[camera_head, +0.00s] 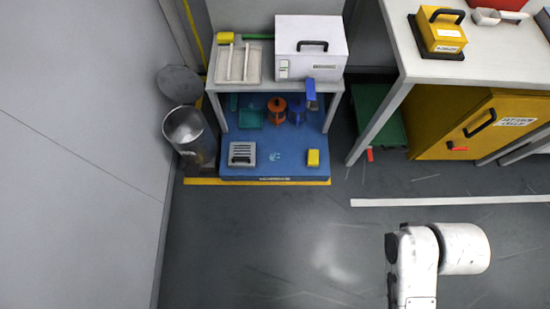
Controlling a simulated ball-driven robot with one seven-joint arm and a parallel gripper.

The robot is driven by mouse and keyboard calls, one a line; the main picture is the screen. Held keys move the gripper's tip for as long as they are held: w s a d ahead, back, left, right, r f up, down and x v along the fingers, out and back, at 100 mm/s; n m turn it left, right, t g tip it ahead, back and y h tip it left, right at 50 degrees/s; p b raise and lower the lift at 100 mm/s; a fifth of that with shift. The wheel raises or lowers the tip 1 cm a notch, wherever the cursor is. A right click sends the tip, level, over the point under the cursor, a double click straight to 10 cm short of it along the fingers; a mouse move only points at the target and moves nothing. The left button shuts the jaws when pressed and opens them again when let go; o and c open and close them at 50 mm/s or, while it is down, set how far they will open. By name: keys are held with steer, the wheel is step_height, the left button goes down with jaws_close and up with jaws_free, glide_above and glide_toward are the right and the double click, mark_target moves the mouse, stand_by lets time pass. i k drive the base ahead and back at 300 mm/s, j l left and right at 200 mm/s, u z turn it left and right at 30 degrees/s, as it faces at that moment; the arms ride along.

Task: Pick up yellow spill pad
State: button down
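Two small yellow objects are in view, and I cannot tell for certain which is the spill pad. One yellow block (313,158) lies on the front right of the low blue platform (290,171). The other yellow piece (226,38) lies at the back left corner of the small grey table (331,87). Both are uncovered. Part of my white arm shows at the lower right, well apart from both. My gripper is not in view.
A grey slotted box (242,154), an orange container (277,109) and a blue one (297,112) share the platform. A metal bin (189,134) stands left. A white case (310,50) sits on the table. A workbench (490,55) is at right. The floor in front is clear.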

mark_target(313, 160)
steer(key=i+l+u, duration=0.3)
steer(key=l, duration=0.35)
steer(key=i+l+u, duration=0.3)
steer(key=i+l, duration=0.5)
steer(key=i, duration=0.05)
